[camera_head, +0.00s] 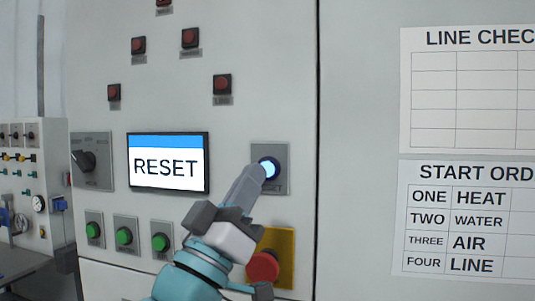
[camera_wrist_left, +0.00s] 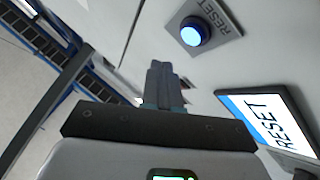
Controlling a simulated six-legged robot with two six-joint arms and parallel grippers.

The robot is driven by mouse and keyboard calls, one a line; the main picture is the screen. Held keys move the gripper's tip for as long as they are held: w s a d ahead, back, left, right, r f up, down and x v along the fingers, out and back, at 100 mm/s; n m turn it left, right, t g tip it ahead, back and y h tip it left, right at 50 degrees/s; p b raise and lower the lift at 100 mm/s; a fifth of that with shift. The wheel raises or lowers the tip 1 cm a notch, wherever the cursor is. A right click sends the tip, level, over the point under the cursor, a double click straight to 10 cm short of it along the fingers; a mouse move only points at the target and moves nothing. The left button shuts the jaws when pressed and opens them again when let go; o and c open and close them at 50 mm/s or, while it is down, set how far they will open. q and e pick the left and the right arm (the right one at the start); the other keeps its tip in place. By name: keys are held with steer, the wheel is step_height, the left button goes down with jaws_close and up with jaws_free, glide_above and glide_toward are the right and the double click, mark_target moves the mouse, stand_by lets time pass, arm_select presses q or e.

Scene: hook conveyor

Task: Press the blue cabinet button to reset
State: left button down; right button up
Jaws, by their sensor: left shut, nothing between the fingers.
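The blue button (camera_head: 269,168) glows on a grey plate on the cabinet, right of the display. Its plate is marked RESET, clearest in the wrist view, where the lit button (camera_wrist_left: 193,33) is at the top. My left gripper (camera_head: 256,172) is shut and empty. In the head view its fingertips overlap the button's left edge. In the wrist view the fingertips (camera_wrist_left: 159,66) appear apart from the button; contact cannot be told. The display (camera_head: 167,162) reads RESET under a blue bar. My right gripper is not in view.
A red button on a yellow plate (camera_head: 285,245) is just below, partly hidden by my left arm. Several green buttons (camera_head: 125,236) sit lower left. A black rotary switch (camera_head: 84,161) is left of the display. Dark red lamps (camera_head: 222,84) are above. Paper charts (camera_head: 465,220) hang at right.

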arm_select(q)
steer(key=w, duration=0.1)
steer(key=w+d, duration=0.1)
steer(key=w, duration=0.1)
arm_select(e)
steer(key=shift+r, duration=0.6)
arm_select(q)
steer(key=shift+s+a, duration=0.1)
steer(key=shift+w, duration=0.2)
stand_by(1.3)
steer(key=shift+w+d, duration=0.2)
steer(key=shift+w, duration=0.1)
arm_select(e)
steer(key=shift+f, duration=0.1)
arm_select(q)
steer(key=shift+s, duration=0.1)
